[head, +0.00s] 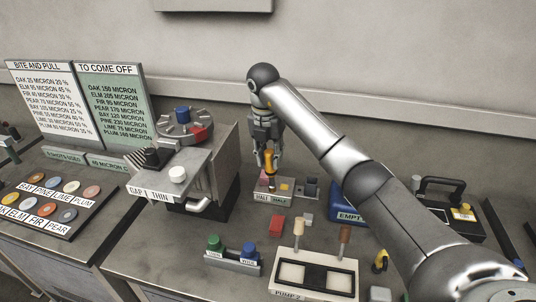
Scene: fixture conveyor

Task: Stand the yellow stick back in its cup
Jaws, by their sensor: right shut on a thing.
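My right gripper (267,140) points down near the middle of the head view, its arm coming in from the right. It is shut on the yellow stick (268,160), an orange-yellow piece that stands about upright below the fingers. The stick is over or in a small light block (262,197) labelled with words like "HALF". I cannot tell whether its lower end touches the block. I cannot make out for sure which thing is the cup. My left gripper is not in view.
A grey machine (222,165) labelled "GAP 1 THIN" stands close left of the gripper. A pump box (331,279) with two upright handles, a blue bin (346,215) and a black-handled case (464,213) stand to the right.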

